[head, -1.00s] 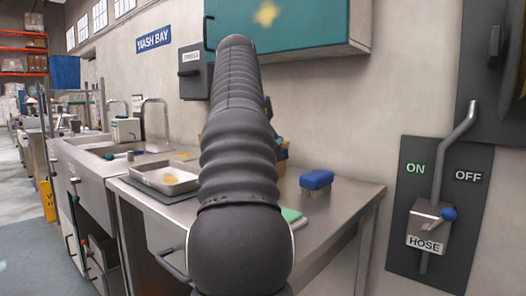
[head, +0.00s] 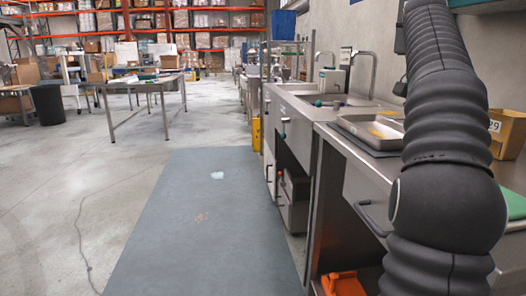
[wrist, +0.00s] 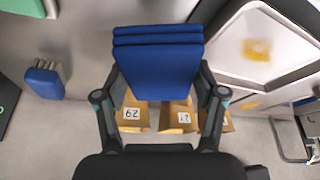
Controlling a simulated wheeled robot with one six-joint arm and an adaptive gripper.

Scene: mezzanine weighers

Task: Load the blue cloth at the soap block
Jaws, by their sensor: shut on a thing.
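The blue cloth (wrist: 158,75) is folded in layers and shows in the wrist view between the two fingers of my gripper (wrist: 158,84). My gripper is shut on it and holds it over the steel counter. The gripper and cloth do not show in the head view, where only my arm crosses the right side. I cannot make out a soap block for certain in either view.
A steel tray (head: 350,128) with something yellow in it lies on the counter, and it also shows in the wrist view (wrist: 226,65). Numbered cardboard bins (wrist: 176,118) stand by the wall. A blue brush (wrist: 44,83) and a green item (wrist: 22,7) lie at left. A grey floor mat (head: 205,220) lies clear.

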